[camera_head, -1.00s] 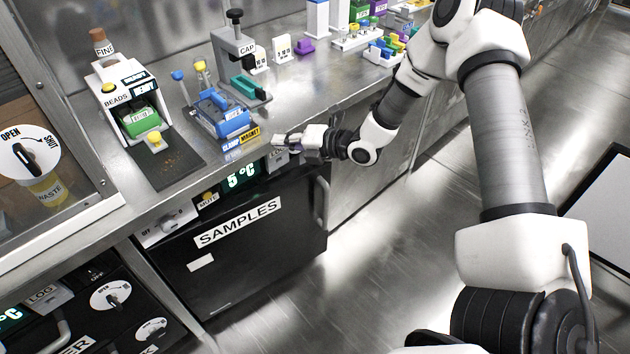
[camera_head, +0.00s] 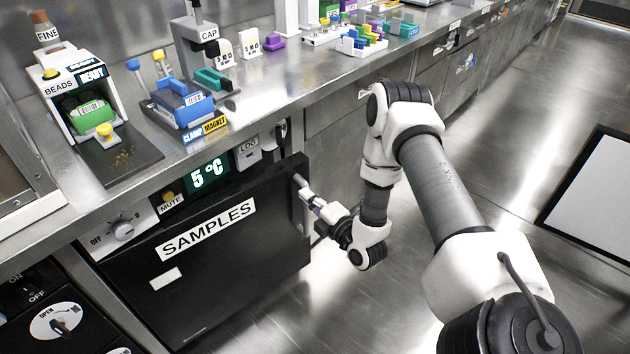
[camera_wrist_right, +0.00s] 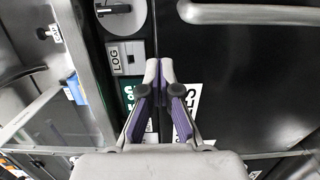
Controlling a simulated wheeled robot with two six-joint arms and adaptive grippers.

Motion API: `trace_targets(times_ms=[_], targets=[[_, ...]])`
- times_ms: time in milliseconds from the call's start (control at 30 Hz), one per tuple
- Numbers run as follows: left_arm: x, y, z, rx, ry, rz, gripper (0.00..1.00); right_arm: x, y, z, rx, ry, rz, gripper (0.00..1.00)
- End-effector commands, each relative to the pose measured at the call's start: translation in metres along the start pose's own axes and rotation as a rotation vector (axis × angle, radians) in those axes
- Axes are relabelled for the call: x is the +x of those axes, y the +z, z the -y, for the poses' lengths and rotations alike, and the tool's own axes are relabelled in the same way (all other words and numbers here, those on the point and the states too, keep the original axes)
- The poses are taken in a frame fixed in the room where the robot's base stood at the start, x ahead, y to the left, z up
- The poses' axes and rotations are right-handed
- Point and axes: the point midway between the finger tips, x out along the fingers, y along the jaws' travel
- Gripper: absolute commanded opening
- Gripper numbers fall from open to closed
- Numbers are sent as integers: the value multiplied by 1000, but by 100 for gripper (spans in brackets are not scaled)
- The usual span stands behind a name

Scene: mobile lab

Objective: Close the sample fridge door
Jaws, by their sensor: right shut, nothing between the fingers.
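The black sample fridge door (camera_head: 235,255), labelled SAMPLES, is below the counter in the head view. Its handle side, at the right, appears to stand slightly out from the cabinet; the exact gap is hard to tell. The grey vertical handle (camera_head: 298,212) is near its right edge. My right gripper (camera_head: 304,192) is shut and empty, with its fingertips at the handle; contact cannot be told. In the right wrist view the shut fingertips (camera_wrist_right: 160,68) are in front of the door (camera_wrist_right: 245,85), and the handle (camera_wrist_right: 250,14) runs along the top. My left gripper is not in view.
The fridge panel (camera_head: 207,175) with the 5 °C display is above the door. The steel counter (camera_head: 290,95) carries a bead dispenser (camera_head: 90,105), a blue clamp magnet device (camera_head: 185,105) and a capper (camera_head: 200,50). The floor (camera_head: 495,160) to the right is clear near my arm.

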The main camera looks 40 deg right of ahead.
Motion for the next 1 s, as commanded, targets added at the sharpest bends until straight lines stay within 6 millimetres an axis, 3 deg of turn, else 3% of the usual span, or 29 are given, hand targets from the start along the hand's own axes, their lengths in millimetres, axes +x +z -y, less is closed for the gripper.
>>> trace_targets(times_ms=[200, 400, 833, 1000], targets=[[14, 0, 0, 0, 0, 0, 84, 49, -1, 2, -1, 3, -3, 0], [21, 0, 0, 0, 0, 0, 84, 78, 0, 1, 0, 2, -1, 0], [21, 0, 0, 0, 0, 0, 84, 86, 0, 0, 1, 0, -3, 0], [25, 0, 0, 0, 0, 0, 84, 109, 0, 1, 2, 6, -49, 0]])
